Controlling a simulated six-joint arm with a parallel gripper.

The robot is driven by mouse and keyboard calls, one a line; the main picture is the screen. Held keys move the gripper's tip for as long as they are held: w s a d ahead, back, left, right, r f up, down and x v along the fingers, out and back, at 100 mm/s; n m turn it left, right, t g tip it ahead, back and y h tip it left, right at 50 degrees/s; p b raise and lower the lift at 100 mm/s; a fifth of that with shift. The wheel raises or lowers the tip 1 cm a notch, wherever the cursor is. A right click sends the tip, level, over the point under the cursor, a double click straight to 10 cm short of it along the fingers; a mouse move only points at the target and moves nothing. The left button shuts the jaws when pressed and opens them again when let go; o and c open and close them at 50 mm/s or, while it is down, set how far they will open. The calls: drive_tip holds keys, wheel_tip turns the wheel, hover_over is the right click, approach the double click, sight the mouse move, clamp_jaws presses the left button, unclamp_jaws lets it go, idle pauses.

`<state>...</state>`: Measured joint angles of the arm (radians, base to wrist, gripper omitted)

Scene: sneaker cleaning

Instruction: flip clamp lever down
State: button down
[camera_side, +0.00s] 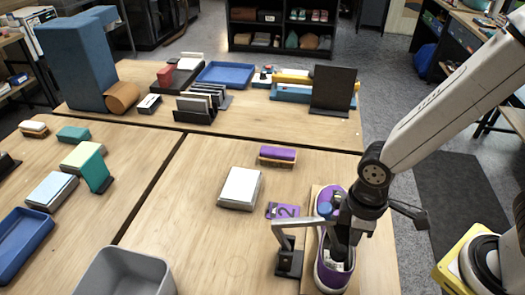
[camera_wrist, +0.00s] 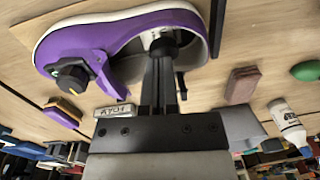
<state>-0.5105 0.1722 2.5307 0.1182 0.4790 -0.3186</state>
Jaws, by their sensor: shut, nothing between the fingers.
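The purple sneaker (camera_side: 324,271) with a white sole lies on a board at the front right of the table, and it fills the top left of the wrist view (camera_wrist: 100,42). The toggle clamp (camera_side: 289,262) stands just left of the shoe on a black base. Its grey metal lever (camera_side: 297,221) lies roughly level and reaches toward the shoe. My gripper (camera_side: 341,250) comes down over the shoe's opening. In the wrist view my gripper (camera_wrist: 160,64) has its black fingers together and empty, close to the opening. Whether it touches the clamp or shoe I cannot tell.
A purple number card (camera_side: 283,211), a white block (camera_side: 240,188) and a purple-topped brush (camera_side: 277,157) lie behind and left of the clamp. A grey bin (camera_side: 122,272) stands at the front left. The wood between bin and clamp is clear.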

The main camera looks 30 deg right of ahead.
wheel_tip(320, 180, up, 6)
drive_tip(key=shift+w, duration=0.25)
idle(0.5)
drive_tip(key=w+d+f+m+t, duration=0.1)
drive_tip(key=w+d+m, duration=0.2)
drive_tip(key=d, duration=0.3)
drive_tip(key=w+d+f+m+t, duration=0.1)
drive_tip(key=w+d+m+t, duration=0.1)
drive_tip(key=d+m, duration=0.3)
drive_tip(key=shift+w+d, duration=0.8)
drive_tip(key=shift+d, duration=0.2)
